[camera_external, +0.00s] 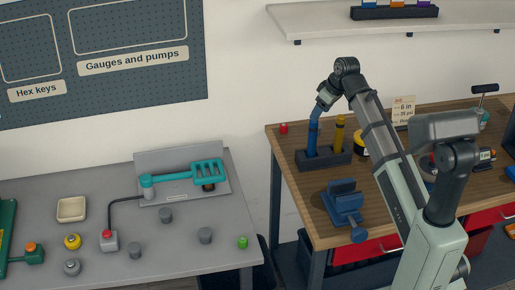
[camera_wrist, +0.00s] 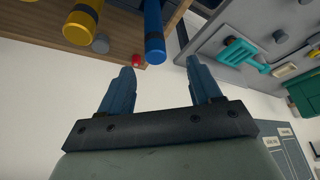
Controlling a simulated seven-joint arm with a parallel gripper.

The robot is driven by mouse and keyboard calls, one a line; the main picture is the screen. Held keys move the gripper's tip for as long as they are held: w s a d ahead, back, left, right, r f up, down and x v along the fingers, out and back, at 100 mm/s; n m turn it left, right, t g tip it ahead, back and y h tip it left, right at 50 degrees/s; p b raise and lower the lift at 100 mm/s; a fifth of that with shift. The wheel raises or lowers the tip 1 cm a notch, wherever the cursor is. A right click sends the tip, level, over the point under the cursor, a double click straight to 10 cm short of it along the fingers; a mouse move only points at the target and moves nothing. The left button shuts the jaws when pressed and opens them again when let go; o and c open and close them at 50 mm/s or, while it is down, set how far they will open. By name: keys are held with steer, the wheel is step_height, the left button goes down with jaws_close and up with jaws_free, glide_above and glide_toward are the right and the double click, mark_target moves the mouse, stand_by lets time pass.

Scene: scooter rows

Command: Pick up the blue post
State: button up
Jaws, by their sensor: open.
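The blue post (camera_external: 312,141) stands upright in a dark holder (camera_external: 338,159) on the wooden bench, left of the yellow post (camera_external: 339,134). My gripper (camera_external: 317,113) is just above the top of the blue post in the external view. In the wrist view my gripper (camera_wrist: 160,65) is open and empty, its two bluish fingers apart. The blue post (camera_wrist: 154,34) points in from the top, in line with the gap and ahead of the fingertips. The yellow post (camera_wrist: 82,22) is to its left. The lower part of the blue post sits hidden in the holder.
A blue vise (camera_external: 343,203) stands in front of the holder, and a red object (camera_external: 284,128) lies to its left. A yellow-and-black roll (camera_external: 361,144) is at right, near my arm. A grey table (camera_external: 190,240) with a teal lever (camera_external: 190,176) stands apart at left.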

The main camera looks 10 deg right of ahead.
mark_target(312, 128)
steer(key=x, duration=0.5)
steer(key=shift+w+f, duration=0.1)
steer(key=shift+f, duration=0.05)
steer(key=shift+d+x, duration=0.2)
steer(key=shift+x, duration=1.1)
steer(key=shift+d+x, duration=0.15)
steer(key=shift+x, duration=1.1)
steer(key=shift+w, duration=0.15)
steer(key=shift+c, duration=0.2)
jaws_close()
